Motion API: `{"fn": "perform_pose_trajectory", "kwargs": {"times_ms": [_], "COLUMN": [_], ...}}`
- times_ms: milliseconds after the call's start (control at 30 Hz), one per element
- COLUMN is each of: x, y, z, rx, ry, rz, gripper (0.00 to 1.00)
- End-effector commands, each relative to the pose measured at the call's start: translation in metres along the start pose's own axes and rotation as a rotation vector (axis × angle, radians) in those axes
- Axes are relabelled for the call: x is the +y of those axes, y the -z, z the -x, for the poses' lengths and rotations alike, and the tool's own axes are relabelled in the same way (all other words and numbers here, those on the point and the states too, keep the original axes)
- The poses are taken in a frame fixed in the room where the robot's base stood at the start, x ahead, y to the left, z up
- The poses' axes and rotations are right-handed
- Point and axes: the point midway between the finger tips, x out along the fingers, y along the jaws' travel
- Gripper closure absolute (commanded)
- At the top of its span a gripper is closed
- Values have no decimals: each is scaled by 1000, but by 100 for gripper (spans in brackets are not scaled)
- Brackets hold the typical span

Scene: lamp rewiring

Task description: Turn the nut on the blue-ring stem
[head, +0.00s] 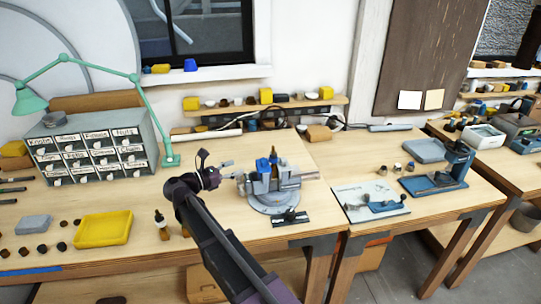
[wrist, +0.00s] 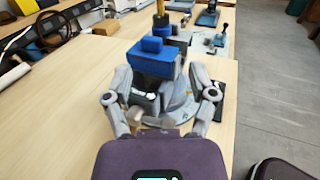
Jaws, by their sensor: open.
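A grey bench vise (head: 270,198) stands on the wooden workbench, with blue pieces (head: 263,166) at its top and a small yellow-brown upright tip (head: 273,149) above them. In the wrist view, a blue block (wrist: 150,60) sits on the vise (wrist: 180,108), and a yellow-and-dark upright part (wrist: 161,12) shows behind it.
A yellow tray (head: 102,229) and labelled drawer cabinet (head: 92,147) are on the left. A small dropper bottle (head: 161,222) stands near my arm. A dark flat piece (head: 290,217) lies before the vise.

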Motion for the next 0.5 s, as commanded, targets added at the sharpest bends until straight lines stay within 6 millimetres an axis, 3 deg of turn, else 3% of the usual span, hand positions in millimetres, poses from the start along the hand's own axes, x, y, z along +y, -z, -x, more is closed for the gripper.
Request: {"fn": "perform_pose_trajectory", "kwargs": {"times_ms": [267,500], "x": [-1,-2], "y": [0,0], "z": [-12,-36], "rx": [0,0], "ry": [6,8], "rz": [0,0], "gripper": [27,27]}}
